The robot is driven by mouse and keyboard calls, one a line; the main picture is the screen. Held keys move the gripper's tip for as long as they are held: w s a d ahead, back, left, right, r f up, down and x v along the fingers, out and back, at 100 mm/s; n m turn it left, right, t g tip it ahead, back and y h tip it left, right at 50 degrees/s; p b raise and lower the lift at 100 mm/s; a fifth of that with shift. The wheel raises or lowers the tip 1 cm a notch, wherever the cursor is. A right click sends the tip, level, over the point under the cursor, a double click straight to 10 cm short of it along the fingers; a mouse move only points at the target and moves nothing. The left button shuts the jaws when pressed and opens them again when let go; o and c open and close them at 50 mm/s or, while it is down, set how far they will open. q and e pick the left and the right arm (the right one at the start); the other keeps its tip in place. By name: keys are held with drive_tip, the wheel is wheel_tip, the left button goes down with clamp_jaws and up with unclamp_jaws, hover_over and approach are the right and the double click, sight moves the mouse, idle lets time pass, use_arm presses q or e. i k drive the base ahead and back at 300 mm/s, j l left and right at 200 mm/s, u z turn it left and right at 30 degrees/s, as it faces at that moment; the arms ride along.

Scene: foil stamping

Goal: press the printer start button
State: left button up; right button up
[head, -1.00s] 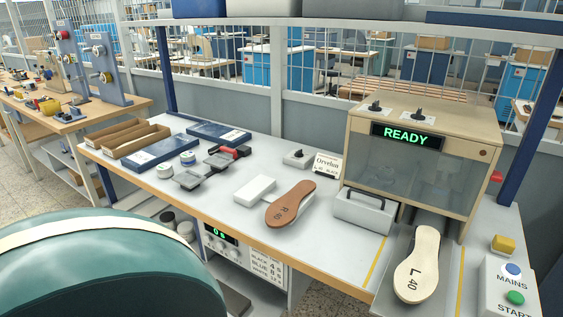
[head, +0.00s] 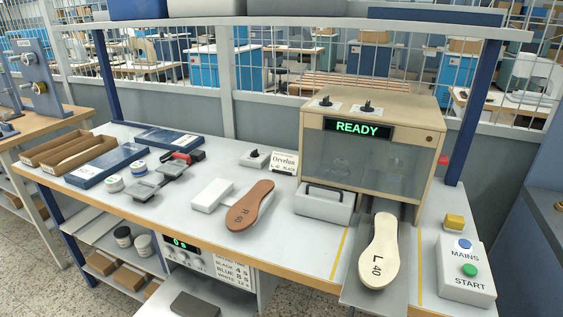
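The green START button (head: 470,270) sits on a pale control box (head: 466,287) at the right front of the bench. A blue MAINS button (head: 464,244) is above it on the same box. The beige printer (head: 370,160) stands at the back right, and its display (head: 357,128) reads READY in green. A cream insole marked L 40 (head: 379,252) lies on the tray (head: 375,302) in front of the printer. Neither of my grippers is in view.
A brown insole marked R 40 (head: 250,206), a white block (head: 211,195) and a grey handled block (head: 325,203) lie left of the tray. Cardboard trays (head: 62,152) and blue boxes (head: 106,165) fill the left end.

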sight(469, 269)
drive_tip(key=z, duration=1.3)
